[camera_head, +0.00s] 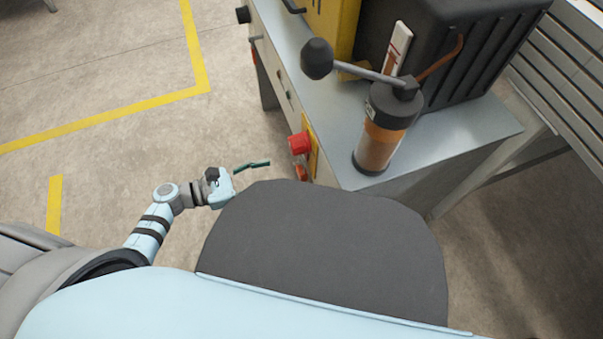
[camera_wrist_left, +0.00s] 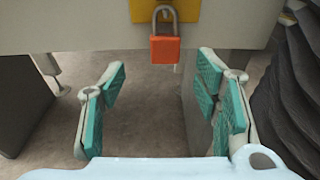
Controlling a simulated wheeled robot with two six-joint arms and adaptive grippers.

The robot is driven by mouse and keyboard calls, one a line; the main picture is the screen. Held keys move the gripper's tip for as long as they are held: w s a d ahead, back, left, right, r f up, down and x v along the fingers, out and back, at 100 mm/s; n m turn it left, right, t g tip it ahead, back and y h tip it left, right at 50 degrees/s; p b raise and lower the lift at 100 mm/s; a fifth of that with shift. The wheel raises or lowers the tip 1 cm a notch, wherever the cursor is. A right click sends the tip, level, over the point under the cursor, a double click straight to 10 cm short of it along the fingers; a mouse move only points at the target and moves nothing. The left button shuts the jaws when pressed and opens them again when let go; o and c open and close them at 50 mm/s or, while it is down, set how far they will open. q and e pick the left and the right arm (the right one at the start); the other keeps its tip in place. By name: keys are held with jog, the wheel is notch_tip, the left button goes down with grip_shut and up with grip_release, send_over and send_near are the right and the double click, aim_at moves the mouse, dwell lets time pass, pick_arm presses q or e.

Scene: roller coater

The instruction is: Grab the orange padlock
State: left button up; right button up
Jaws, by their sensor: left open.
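The orange padlock (camera_wrist_left: 165,50) hangs by its grey shackle from a yellow plate (camera_wrist_left: 148,11) on the machine's side, in the left wrist view. My left gripper (camera_wrist_left: 163,98) is open and empty, its teal pads well apart. The padlock is ahead of the gripper, between its fingers in the picture and nearer the top edge. In the head view my left gripper (camera_head: 252,165) is beside the machine, below and left of its red knob. A small orange part (camera_head: 301,172) shows below that knob; I cannot tell for sure if it is the padlock. My right gripper is not in view.
The grey machine (camera_head: 465,140) carries a cylinder with a black-knobbed lever (camera_head: 380,140) and a dark ribbed housing (camera_head: 450,45). A red knob (camera_head: 299,143) juts from its side. A dark ribbed surface (camera_wrist_left: 297,85) is close at right in the wrist view. Floor at left is clear.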

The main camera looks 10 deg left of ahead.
aim_at(298, 171)
pick_arm(q)
jog(key=x, duration=0.8)
jog(key=shift+s+d+r, duration=0.2)
jog(key=shift+s+r, duration=0.05)
jog(key=shift+r, duration=0.15)
jog(key=shift+a, duration=0.1)
jog(key=c, duration=1.3)
